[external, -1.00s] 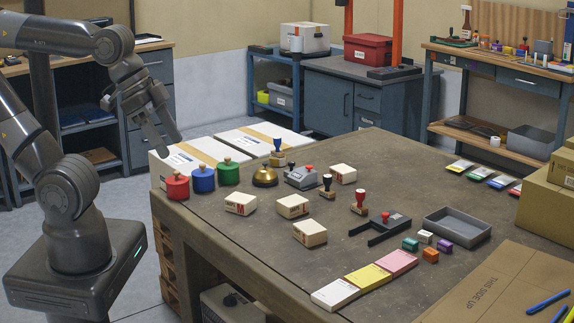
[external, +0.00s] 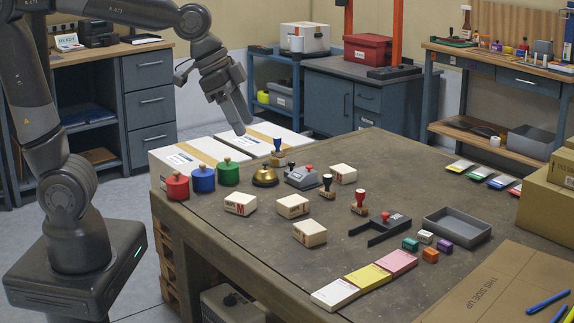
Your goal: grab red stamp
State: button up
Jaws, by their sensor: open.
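The red stamp (external: 360,201) stands upright on the table, with a red handle and a wooden base with a red edge. It is right of a black-handled stamp (external: 327,186) and behind a black device with a red knob (external: 383,227). My gripper (external: 240,128) is open and empty. It points down above the white boxes at the table's back left, well left of the red stamp and higher than it. Its fingers are small and partly overlap in this view.
A blue-handled stamp (external: 278,152), a brass bell (external: 265,175) and a grey device (external: 302,177) stand between my gripper and the red stamp. Several white boxes and red, blue and green pots are nearby. A grey tray (external: 432,236) lies to the right.

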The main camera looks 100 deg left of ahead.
jog(key=w+a+f, duration=0.2)
jog(key=w+a, duration=0.5)
jog(key=w, duration=0.1)
send_near(360, 191)
jog(key=a, duration=0.1)
jog(key=x, duration=1)
jog(key=shift+w+d+f, duration=0.1)
jog(key=shift+d+f, duration=0.15)
jog(key=shift+d, duration=0.1)
jog(key=shift+c, duration=0.3)
jog(key=c, duration=1)
jog(key=shift+r, duration=0.15)
